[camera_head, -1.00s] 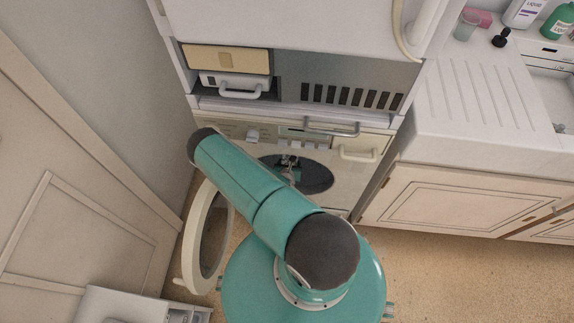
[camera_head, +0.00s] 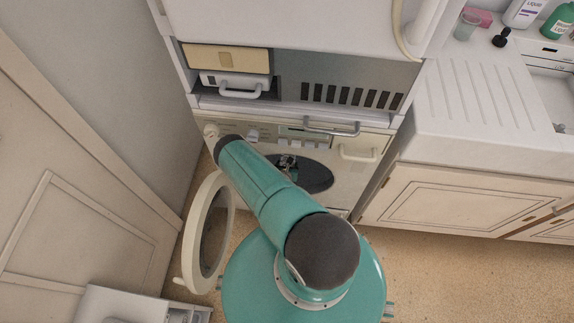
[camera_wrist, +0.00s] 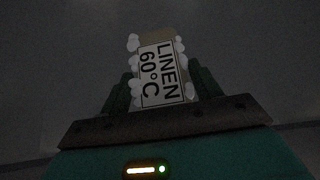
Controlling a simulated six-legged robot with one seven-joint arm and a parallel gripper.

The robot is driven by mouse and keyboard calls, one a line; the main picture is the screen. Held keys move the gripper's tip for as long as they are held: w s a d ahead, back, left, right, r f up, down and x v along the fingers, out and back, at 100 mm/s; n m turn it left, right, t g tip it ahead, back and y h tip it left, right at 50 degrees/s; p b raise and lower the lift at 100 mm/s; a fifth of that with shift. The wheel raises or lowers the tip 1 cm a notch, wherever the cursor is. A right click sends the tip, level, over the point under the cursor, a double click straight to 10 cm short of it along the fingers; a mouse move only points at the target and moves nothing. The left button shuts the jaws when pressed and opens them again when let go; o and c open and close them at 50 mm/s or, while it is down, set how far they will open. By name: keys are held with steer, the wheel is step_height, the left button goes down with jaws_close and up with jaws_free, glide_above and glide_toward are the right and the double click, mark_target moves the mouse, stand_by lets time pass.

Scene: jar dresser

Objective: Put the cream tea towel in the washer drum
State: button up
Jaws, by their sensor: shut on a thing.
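My gripper (camera_wrist: 162,90) is shut on the cream tea towel (camera_wrist: 158,37) in the wrist view. The towel shows as a small bundle with pale bumpy edges and a white label reading "LINEN 60°C". The surroundings there are dark grey, like the drum's interior. In the head view the washer drum's round opening (camera_head: 318,175) is dark, and the wrist end of my arm (camera_head: 288,163) reaches into it. The towel and fingertips are hidden in the head view. The round washer door (camera_head: 209,235) stands open to the left.
The washer front (camera_head: 352,174) has a control panel with knobs above the opening. A drawer with a handle (camera_head: 240,88) sits higher up. A cupboard and sink counter (camera_head: 480,120) stand to the right, and a panelled door (camera_head: 90,215) is close on the left.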

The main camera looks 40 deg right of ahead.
steer(key=shift+f, duration=0.4)
steer(key=o, duration=1.1)
steer(key=shift+r, duration=0.55)
steer(key=v, duration=1.2)
steer(key=shift+r, duration=0.1)
steer(key=shift+s, duration=0.1)
